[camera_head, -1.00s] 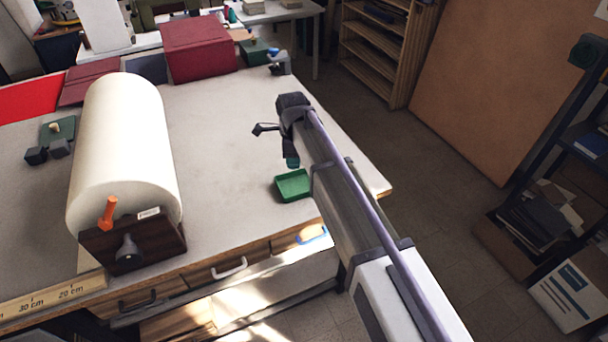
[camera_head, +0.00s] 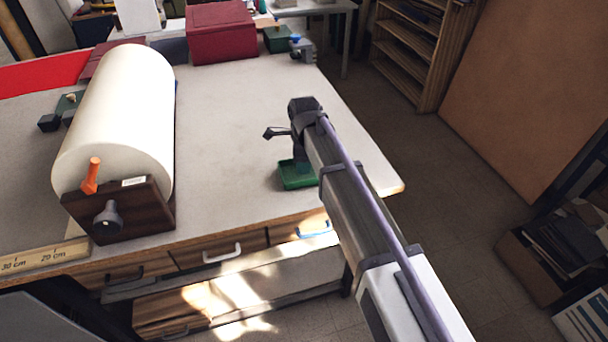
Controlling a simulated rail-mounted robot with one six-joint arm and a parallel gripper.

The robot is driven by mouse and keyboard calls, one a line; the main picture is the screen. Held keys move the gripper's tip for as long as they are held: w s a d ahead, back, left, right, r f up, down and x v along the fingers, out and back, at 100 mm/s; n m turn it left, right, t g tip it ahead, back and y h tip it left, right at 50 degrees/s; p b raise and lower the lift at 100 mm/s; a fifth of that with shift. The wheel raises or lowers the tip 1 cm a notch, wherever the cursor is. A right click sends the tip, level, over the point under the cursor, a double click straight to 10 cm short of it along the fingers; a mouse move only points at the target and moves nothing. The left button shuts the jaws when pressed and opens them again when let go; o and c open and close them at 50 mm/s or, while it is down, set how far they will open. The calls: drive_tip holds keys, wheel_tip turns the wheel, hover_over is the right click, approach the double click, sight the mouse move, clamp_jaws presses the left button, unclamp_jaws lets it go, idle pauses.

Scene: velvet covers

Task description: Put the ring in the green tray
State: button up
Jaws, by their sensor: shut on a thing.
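The green tray (camera_head: 290,181) sits on the table near its right front corner. My gripper (camera_head: 299,168) points down over the tray, with its dark tips low at or just inside it. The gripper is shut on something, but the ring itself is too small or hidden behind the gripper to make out. I cannot tell whether the tips touch the tray floor.
A large white roll (camera_head: 120,120) on a dark wooden stand with an orange handle (camera_head: 92,175) lies at the left. A dark red box (camera_head: 221,32) and a green box (camera_head: 277,39) stand at the back. The table (camera_head: 225,125) is clear between them.

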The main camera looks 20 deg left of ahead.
wheel_tip(320, 180, down, 3)
drive_tip(key=shift+r+b, duration=0.2)
drive_tip(key=shift+b, duration=0.3)
drive_tip(key=shift+r+p, duration=0.3)
drive_tip(key=shift+f, duration=0.25)
drive_tip(key=o, duration=0.9)
drive_tip(key=shift+r, duration=0.1)
wheel_tip(320, 180, up, 12)
drive_tip(key=p, duration=1.2)
drive_tip(key=shift+r, duration=0.2)
